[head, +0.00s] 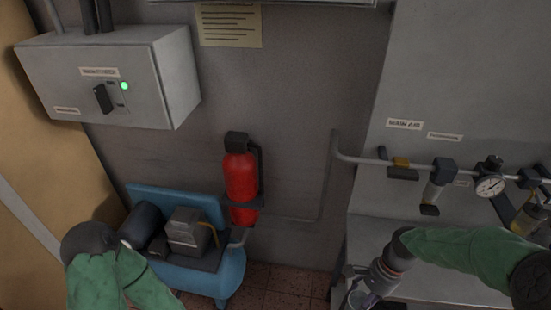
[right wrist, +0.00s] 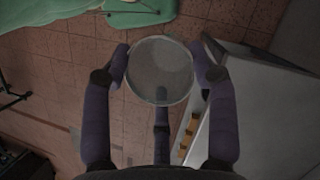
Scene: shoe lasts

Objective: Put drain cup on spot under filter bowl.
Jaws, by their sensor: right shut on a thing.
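The drain cup (right wrist: 160,70) is a round, clear-looking cup with a pale rim. In the right wrist view it sits between the fingers of my right gripper (right wrist: 160,75), which is shut on it, above the tiled floor. In the head view my right gripper (head: 362,290) points down at the lower edge, left of the grey bench, and mostly covers the cup. The filter bowl (head: 436,190) hangs from the air pipe, up and to the right of the gripper. I cannot make out the spot under it. My left gripper is out of view.
The pipe (head: 370,161) carries a pressure gauge (head: 490,186) and a yellowish bowl (head: 529,218) at right. The grey bench (head: 385,228) stands below. A switch box (head: 110,85) with a green light hangs upper left.

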